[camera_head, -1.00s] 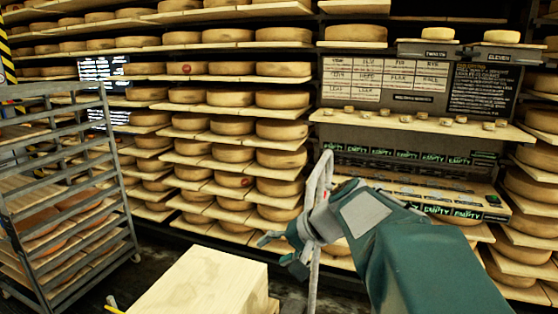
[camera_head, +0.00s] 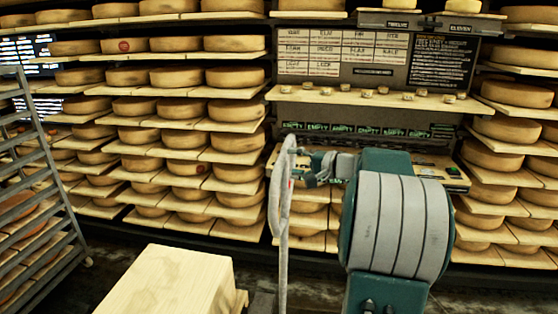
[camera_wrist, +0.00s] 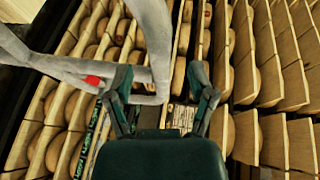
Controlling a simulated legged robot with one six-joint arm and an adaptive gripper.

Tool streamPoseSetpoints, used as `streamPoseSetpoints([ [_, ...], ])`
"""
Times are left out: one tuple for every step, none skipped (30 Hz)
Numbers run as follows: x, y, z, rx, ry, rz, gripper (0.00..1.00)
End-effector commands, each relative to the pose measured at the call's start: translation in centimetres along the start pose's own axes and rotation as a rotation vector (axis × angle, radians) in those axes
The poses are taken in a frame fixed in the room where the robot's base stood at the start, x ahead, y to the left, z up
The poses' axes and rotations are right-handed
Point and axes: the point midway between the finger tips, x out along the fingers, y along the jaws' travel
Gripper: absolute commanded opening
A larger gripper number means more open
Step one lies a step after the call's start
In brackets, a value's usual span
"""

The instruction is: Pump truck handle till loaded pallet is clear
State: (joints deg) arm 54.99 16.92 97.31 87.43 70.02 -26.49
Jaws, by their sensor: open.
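The grey looped truck handle (camera_head: 283,190) stands nearly upright, a little right of the pale wooden block (camera_head: 180,280) at the bottom of the head view. The pallet and the truck's base are not clearly visible. My gripper (camera_head: 325,166) is just right of the handle's upper part, at the end of my green and grey arm. In the wrist view my gripper (camera_wrist: 160,80) has its two fingers spread apart. The handle (camera_wrist: 60,62), with a red part, runs from the upper left behind the left finger into the space between the fingers. I cannot tell whether they touch.
Shelves of cheese wheels (camera_head: 235,110) fill the back wall. A wooden ledge (camera_head: 420,100) with small pieces runs below signboards. A grey metal rack (camera_head: 45,160) stands at the left. Dark floor (camera_head: 115,250) shows between the rack and the block.

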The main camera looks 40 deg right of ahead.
Motion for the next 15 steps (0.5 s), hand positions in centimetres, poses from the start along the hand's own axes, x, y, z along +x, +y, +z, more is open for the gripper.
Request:
streamPoseSetpoints([
  [1.0, 0.1, -0.1, 0.001, -0.003, 0.000, 0.71],
  [1.6, 0.1, -0.1, 0.001, -0.004, 0.000, 0.71],
  [2.3, 0.1, 0.0, 0.001, -0.004, 0.001, 0.71],
  [2.7, 0.1, 0.0, 0.001, -0.003, 0.001, 0.71],
  [3.2, 0.0, 0.1, 0.000, -0.003, 0.000, 0.71],
  [3.7, 0.0, 0.1, -0.001, -0.002, 0.000, 0.71],
  [4.0, 0.0, 0.1, -0.001, -0.001, 0.001, 0.71],
  [4.3, 0.0, 0.1, -0.001, -0.001, 0.001, 0.71],
  [4.6, -0.1, 0.2, -0.001, -0.002, 0.001, 0.71],
  [4.8, -0.1, 0.3, -0.002, -0.002, 0.001, 0.71],
  [5.0, -0.1, 0.3, -0.003, -0.001, 0.002, 0.71],
  [5.1, -0.1, 0.4, -0.003, 0.000, 0.002, 0.71],
  [5.2, -0.1, 0.4, -0.003, 0.000, 0.002, 0.71],
  [5.2, -0.1, 0.3, -0.003, 0.000, 0.002, 0.71],
  [5.2, -0.1, 0.3, -0.003, 0.001, 0.002, 0.71],
])
